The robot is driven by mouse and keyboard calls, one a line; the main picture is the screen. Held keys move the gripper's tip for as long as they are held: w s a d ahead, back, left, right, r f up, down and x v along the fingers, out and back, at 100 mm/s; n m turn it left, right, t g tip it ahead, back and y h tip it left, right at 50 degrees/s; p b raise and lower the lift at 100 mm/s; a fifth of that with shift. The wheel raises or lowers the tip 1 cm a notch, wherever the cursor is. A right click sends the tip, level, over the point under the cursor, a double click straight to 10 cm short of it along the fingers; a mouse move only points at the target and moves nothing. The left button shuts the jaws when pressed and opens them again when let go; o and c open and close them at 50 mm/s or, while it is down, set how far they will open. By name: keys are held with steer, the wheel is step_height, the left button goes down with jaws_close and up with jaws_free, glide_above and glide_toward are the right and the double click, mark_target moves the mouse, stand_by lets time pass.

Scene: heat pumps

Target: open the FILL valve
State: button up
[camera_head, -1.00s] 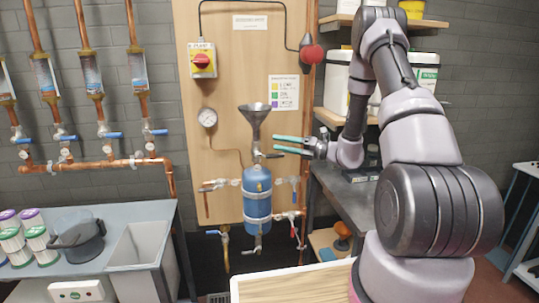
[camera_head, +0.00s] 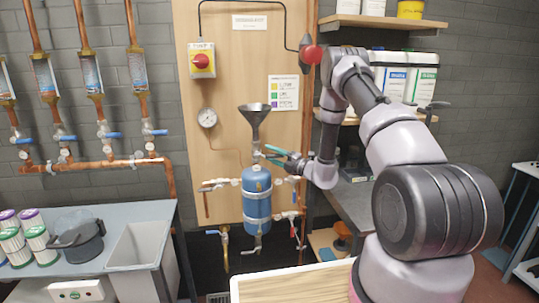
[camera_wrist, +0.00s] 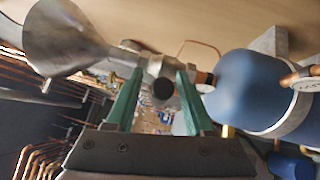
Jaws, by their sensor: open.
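A grey funnel (camera_head: 254,122) stands above the blue vessel (camera_head: 257,205) on the wooden panel. Between them is a short metal valve fitting (camera_head: 256,158), which I take as the FILL valve; no label is readable. In the wrist view the valve (camera_wrist: 162,68) has a dark round end facing me, with the funnel (camera_wrist: 65,38) at left and the vessel (camera_wrist: 250,88) at right. My gripper (camera_head: 267,152) is open, its teal fingers just right of the valve. In the wrist view my gripper's fingers (camera_wrist: 160,80) appear on either side of it; contact cannot be told.
Side valves (camera_head: 222,184) and lower valves (camera_head: 290,216) branch from the vessel. A gauge (camera_head: 207,117) and a red switch (camera_head: 202,61) are on the panel (camera_head: 230,80). A red alarm (camera_head: 311,54) is near my arm. Shelves with containers (camera_head: 422,82) stand at right.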

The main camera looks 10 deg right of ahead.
steer(key=shift+w+a, duration=0.45)
jaws_close()
stand_by(1.2)
